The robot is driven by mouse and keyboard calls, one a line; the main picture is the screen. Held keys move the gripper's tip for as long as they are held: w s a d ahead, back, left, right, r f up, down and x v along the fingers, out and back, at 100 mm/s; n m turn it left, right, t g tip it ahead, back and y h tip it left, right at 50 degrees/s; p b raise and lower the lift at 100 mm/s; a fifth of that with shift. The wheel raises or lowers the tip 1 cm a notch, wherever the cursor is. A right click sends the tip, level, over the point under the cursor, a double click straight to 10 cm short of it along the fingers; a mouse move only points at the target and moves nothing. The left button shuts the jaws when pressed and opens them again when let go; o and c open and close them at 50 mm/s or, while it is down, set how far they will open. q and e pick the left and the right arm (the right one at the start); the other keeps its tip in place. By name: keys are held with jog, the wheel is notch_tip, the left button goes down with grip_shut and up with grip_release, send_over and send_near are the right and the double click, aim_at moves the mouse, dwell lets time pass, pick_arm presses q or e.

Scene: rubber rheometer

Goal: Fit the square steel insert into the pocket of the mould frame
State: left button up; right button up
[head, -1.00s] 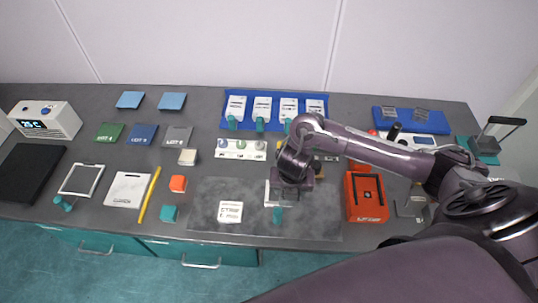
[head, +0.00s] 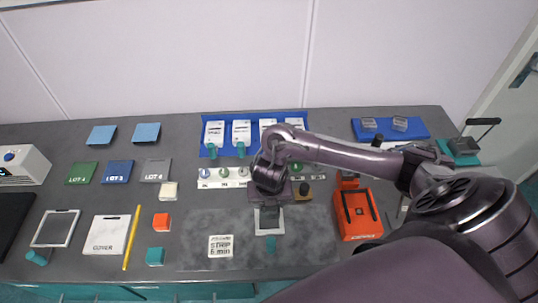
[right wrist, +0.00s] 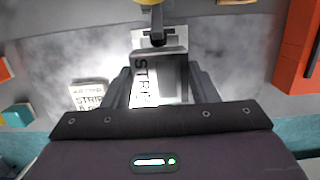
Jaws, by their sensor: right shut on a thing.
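The mould frame (head: 258,230), a pale square rim with a teal tab on its near side, lies on the grey mat. My right gripper (head: 268,207) is over it. In the right wrist view this gripper (right wrist: 160,82) is shut on the square steel insert (right wrist: 172,68), a shiny grey block between the two dark fingers. Pale parts of the frame (right wrist: 138,40) show beyond and below the insert. My left gripper is not in view.
A "STRIP 6 min" card (head: 220,246) lies left of the frame. A blue rack (head: 206,122) of white packs is farther back. The mat's (head: 320,250) right part is clear.

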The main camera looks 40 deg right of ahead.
jog(key=shift+f+b, duration=0.8)
jog(key=shift+f, duration=0.75)
notch_tip(320, 180, down, 3)
jog(key=b, duration=0.2)
jog(key=shift+r+b, duration=0.15)
jog(key=shift+b, duration=0.15)
jog(key=shift+w, duration=0.1)
jog(key=shift+r, duration=0.1)
jog(key=shift+f+b, duration=0.8)
jog(key=shift+f, duration=0.4)
jog(key=o, duration=1.4)
jog(key=shift+r, duration=0.1)
jog(key=shift+c, duration=0.2)
